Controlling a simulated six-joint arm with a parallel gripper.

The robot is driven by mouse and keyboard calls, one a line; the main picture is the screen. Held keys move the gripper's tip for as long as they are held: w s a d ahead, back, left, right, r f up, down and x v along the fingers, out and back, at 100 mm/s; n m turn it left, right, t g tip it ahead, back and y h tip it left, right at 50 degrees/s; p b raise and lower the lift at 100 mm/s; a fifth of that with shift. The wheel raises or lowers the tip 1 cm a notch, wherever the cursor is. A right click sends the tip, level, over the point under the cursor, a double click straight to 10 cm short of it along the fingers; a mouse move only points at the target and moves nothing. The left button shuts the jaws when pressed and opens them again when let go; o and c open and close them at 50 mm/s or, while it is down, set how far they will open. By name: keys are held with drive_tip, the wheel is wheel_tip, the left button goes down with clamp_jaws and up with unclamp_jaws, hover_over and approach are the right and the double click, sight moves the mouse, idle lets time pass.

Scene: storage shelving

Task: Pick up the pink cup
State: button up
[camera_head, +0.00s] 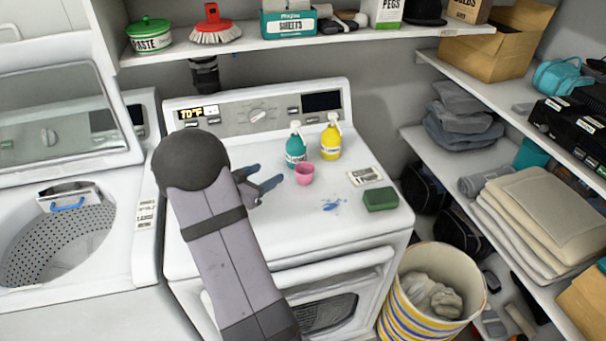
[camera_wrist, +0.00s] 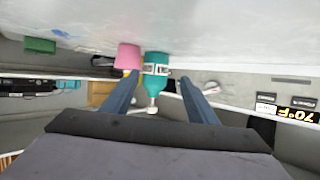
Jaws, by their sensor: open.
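The pink cup (camera_head: 305,173) stands upright on the white top of the machine, just in front of the teal spray bottle (camera_head: 295,146). My gripper (camera_head: 268,183) is open and empty, to the left of the cup, with its fingers pointing toward it. In the wrist view, which is upside down, the cup (camera_wrist: 128,56) shows beyond the fingers (camera_wrist: 157,82), nearer the left finger. The teal bottle (camera_wrist: 157,75) shows between the fingers, behind. No contact with the cup shows.
A yellow bottle (camera_head: 331,138) stands behind right of the cup. A green sponge (camera_head: 380,199), a small card (camera_head: 366,176) and a blue smear (camera_head: 333,206) lie to the right. A striped basket (camera_head: 431,300) stands below. The machine's front top is clear.

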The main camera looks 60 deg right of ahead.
sight(310, 167)
drive_tip(key=s+g, duration=0.1)
drive_tip(key=s+d+m+g, duration=0.1)
drive_tip(key=s, duration=0.1)
drive_tip(key=s+d+g, duration=0.1)
drive_tip(key=s, duration=0.1)
drive_tip(key=shift+r+m, duration=0.1)
drive_tip(key=shift+m, duration=0.3)
drive_tip(key=shift+s+d+f+h+p, duration=0.2)
drive_tip(key=shift+d+p, duration=0.2)
drive_tip(key=shift+d, duration=0.25)
drive_tip(key=shift+s+d+f+h+p, duration=0.1)
drive_tip(key=shift+d+f+p, duration=0.1)
drive_tip(key=shift+d+p, duration=0.3)
drive_tip(key=shift+f+p+x, duration=0.1)
drive_tip(key=shift+p+x, duration=0.3)
drive_tip(key=shift+x, duration=0.75)
drive_tip(key=shift+f+p+x, duration=0.15)
drive_tip(key=shift+p+x, duration=0.2)
drive_tip(key=shift+x, duration=0.8)
drive_tip(key=c, duration=0.9)
drive_tip(key=shift+r, duration=0.1)
